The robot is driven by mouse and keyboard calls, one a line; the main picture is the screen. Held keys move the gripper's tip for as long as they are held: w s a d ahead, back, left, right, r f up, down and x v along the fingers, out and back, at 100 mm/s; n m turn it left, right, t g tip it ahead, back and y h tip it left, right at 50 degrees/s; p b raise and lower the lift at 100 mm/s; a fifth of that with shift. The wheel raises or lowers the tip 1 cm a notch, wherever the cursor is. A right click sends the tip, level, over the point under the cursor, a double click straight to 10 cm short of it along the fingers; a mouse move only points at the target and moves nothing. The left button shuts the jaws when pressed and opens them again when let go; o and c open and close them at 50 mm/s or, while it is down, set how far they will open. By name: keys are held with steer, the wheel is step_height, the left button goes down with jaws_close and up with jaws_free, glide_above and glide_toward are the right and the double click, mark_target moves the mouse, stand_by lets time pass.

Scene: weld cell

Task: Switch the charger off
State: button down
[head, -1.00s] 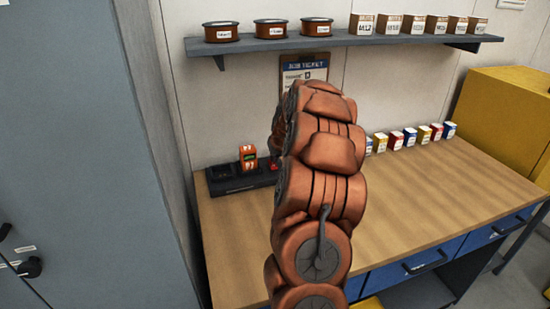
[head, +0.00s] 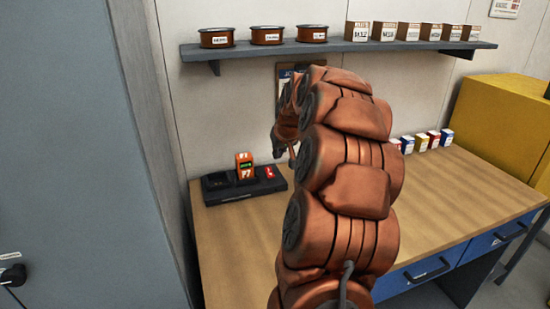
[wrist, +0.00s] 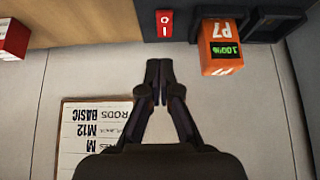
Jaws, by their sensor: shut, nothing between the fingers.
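The dark charger (head: 222,193) sits at the left back of the wooden bench. An orange battery pack (head: 244,168) marked P7 stands upright in one bay. It also shows in the wrist view (wrist: 221,47), where its green display reads 100%. A red switch (head: 269,173) is on the charger's right end. In the wrist view, the switch (wrist: 165,23) bears O and I marks. My gripper (wrist: 159,68) is shut and empty, its fingertips apart from the switch and in line with it in that view. The arm partly hides the gripper in the head view.
A clipboard (wrist: 95,140) hangs on the wall behind my gripper. A shelf (head: 330,47) with spools and boxes runs above the bench (head: 450,190). Small coloured boxes (head: 421,142) stand at the right back. A grey cabinet (head: 70,150) is at the left.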

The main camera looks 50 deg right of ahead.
steer(key=shift+s+a+r+b, duration=0.15)
steer(key=shift+s+a+r, duration=0.2)
steer(key=shift+s, duration=0.2)
steer(key=shift+s+a+r+b, duration=0.15)
steer(key=shift+s+a+r, duration=0.1)
steer(key=shift+s+r, duration=0.25)
